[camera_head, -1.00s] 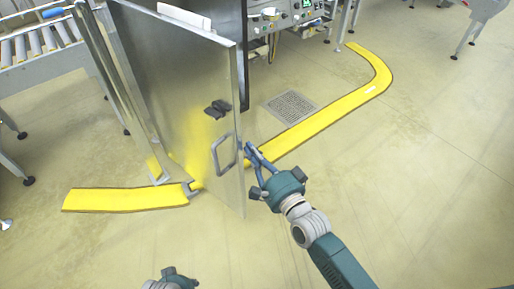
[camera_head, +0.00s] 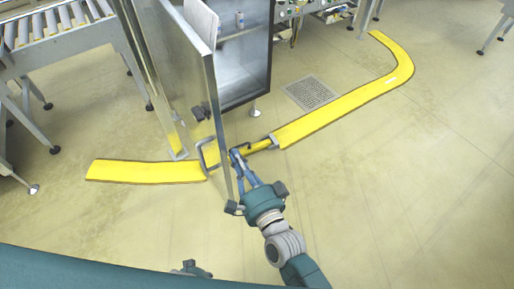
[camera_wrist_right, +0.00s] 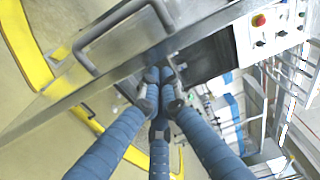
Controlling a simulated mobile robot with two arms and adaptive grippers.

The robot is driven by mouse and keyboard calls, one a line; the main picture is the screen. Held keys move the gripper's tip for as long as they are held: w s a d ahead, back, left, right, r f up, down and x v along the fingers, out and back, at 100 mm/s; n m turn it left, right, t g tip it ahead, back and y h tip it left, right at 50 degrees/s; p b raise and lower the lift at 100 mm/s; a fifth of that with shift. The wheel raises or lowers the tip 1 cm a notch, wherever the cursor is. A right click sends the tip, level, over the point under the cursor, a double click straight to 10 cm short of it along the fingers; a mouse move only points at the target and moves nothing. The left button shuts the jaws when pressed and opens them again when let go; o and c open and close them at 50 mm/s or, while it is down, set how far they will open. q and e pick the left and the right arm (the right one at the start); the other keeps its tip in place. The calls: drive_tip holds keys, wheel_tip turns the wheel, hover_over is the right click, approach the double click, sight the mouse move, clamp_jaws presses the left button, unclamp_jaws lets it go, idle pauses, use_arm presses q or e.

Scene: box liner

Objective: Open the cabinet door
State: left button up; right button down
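The cabinet door (camera_head: 174,75) is a tall metal panel, seen nearly edge-on and standing ajar. The cabinet (camera_head: 243,67) shows its interior, with a shelf and a small bottle. The door handle (camera_head: 209,155) is a grey bar on the outer face; it also shows in the wrist view (camera_wrist_right: 112,28). My right gripper (camera_head: 237,155) is at the door's free edge, beside the handle and not around it. Its blue fingers (camera_wrist_right: 160,85) have their tips close together, with nothing seen between them. Whether they touch the door is unclear.
A yellow floor strip (camera_head: 345,95) runs past the door and bends at the right. A floor drain (camera_head: 310,92) lies right of the cabinet. A roller conveyor (camera_head: 60,30) stands at the left.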

drive_tip(key=shift+s+a, duration=0.15)
drive_tip(key=shift+a, duration=0.05)
drive_tip(key=shift+f, duration=0.1)
drive_tip(key=shift+s, duration=0.1)
drive_tip(key=v, duration=1.2)
